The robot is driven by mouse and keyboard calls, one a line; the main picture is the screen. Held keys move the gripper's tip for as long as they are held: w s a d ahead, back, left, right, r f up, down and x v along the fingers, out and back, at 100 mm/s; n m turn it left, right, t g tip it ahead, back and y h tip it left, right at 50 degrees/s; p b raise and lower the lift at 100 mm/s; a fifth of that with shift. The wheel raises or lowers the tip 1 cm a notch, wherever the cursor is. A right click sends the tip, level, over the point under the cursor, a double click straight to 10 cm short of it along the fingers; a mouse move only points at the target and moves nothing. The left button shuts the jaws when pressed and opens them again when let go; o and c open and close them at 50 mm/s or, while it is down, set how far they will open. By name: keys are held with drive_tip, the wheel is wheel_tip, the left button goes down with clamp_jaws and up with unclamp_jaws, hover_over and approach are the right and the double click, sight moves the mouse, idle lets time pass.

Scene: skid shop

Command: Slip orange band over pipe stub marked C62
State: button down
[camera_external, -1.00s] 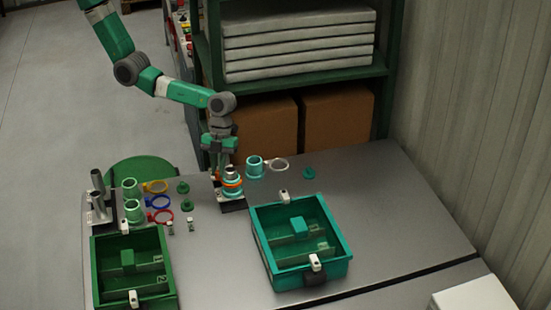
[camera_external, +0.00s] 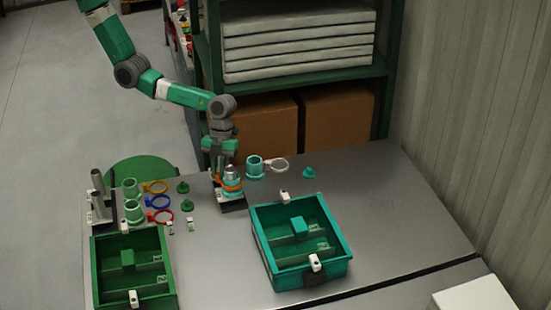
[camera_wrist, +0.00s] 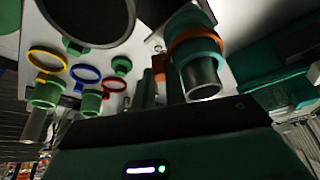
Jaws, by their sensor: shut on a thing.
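The orange band (camera_external: 229,186) rings a teal sleeve on a pipe stub (camera_external: 231,171) that stands upright on a dark base plate (camera_external: 234,207). The stub's bare metal end pokes out above the sleeve. In the wrist view the orange band (camera_wrist: 195,38) circles the teal sleeve, with the metal pipe end (camera_wrist: 203,78) beyond it. My gripper (camera_external: 219,176) points down just left of the stub and is shut on the band's side tab. The fingers also show in the wrist view (camera_wrist: 150,88), with orange between them. The marking C62 is not readable.
Blue (camera_external: 158,202), red (camera_external: 160,216) and yellow (camera_external: 155,187) rings lie left. A teal bin (camera_external: 262,252) and a green bin (camera_external: 98,278) stand in front. The right side of the table is clear.

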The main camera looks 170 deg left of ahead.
drive_tip(key=shift+f, duration=0.2)
drive_tip(key=shift+f+b, duration=0.35)
drive_tip(key=shift+b, duration=0.1)
drive_tip(key=c, duration=1.5)
unclamp_jaws()
drive_tip(key=shift+o, duration=0.7)
drive_tip(key=shift+d, duration=0.1)
drive_tip(key=shift+s, duration=0.1)
